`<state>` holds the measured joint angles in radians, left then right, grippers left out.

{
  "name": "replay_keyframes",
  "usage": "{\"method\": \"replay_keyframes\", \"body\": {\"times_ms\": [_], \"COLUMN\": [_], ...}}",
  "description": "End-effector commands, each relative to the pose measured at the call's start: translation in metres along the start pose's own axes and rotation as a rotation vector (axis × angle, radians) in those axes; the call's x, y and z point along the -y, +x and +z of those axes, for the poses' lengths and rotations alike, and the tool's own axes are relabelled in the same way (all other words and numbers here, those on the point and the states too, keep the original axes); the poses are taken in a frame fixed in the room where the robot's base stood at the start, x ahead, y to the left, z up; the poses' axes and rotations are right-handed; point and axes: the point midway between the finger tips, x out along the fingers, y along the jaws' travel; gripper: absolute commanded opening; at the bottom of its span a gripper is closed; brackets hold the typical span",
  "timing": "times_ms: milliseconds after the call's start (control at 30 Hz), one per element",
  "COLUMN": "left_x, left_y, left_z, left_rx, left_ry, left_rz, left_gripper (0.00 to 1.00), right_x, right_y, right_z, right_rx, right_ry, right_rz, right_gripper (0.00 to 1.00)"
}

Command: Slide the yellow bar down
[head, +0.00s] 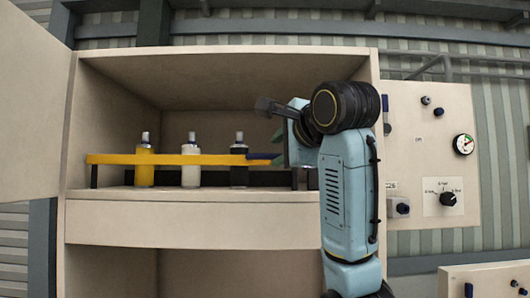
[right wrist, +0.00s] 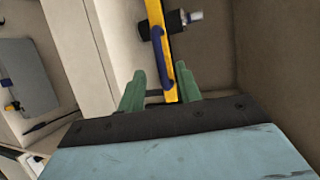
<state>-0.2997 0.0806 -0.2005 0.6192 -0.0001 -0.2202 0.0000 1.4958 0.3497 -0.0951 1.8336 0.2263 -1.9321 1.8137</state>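The yellow bar (head: 120,158) runs level across the front of a shelf in the open cabinet, in front of several bottles. A dark blue handle (head: 262,156) is on its right part. My right gripper (head: 270,150) is at that right end. In the right wrist view, its green fingers (right wrist: 160,70) stand apart, one on each side of the yellow bar (right wrist: 155,12) and the blue handle (right wrist: 158,45). I see a gap on the left side; contact on the right side is unclear. My left gripper is not in view.
Behind the bar stand a yellow bottle (head: 145,174), a white bottle (head: 190,175) and a black bottle (head: 239,176). The cabinet door (head: 30,100) is open at left. A control panel (head: 430,120) with knobs and a gauge is at right.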

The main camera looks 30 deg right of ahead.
Motion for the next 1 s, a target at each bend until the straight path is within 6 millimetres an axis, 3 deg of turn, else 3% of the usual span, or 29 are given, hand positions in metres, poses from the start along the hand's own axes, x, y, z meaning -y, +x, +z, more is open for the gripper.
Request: {"method": "replay_keyframes", "body": {"times_ms": [100, 333, 500, 800, 1000], "left_x": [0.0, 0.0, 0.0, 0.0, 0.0], "left_y": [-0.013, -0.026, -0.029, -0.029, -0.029], "left_z": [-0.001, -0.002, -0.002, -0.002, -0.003], "left_rx": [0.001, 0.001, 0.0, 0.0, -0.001], "left_ry": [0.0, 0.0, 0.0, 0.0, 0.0], "left_rz": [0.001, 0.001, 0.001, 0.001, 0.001], "left_gripper": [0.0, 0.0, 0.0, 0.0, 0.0], "right_x": [0.002, 0.002, 0.001, 0.0, 0.0], "right_y": [0.027, 0.064, 0.077, 0.079, 0.079], "right_z": [-0.001, 0.0, 0.0, 0.0, 0.0], "right_rx": [-0.003, -0.002, -0.001, 0.0, 0.0], "right_ry": [-0.001, -0.001, 0.0, 0.0, -0.001], "right_rz": [0.006, 0.002, 0.0, -0.002, 0.0], "right_gripper": [0.34, 0.34, 0.34, 0.34, 0.09]}}
